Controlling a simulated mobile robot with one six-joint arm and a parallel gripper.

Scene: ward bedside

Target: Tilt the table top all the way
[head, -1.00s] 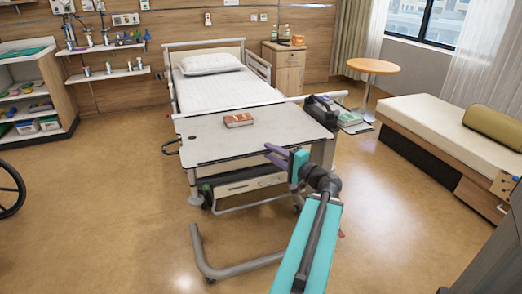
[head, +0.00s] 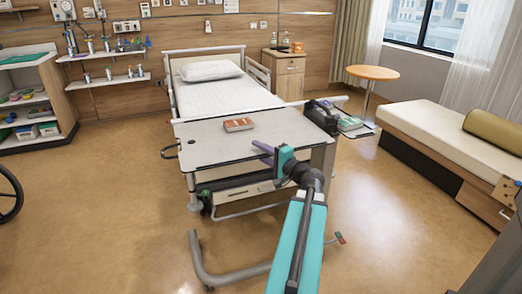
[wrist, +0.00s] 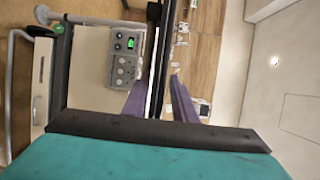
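The overbed table has a grey top (head: 205,143) that looks about flat, at the foot of the bed. A red book (head: 238,125) lies on it near the far edge. My gripper (head: 261,152) is at the near edge of the top, right of its middle. In the wrist view my gripper (wrist: 160,92) has its two purple fingers apart, with the dark edge of the table top (wrist: 159,60) seen edge-on between them. I cannot tell if the fingers touch it.
A black box-like device (head: 322,116) stands by the table's right end. A bed (head: 230,95) is behind, a couch (head: 435,125) right.

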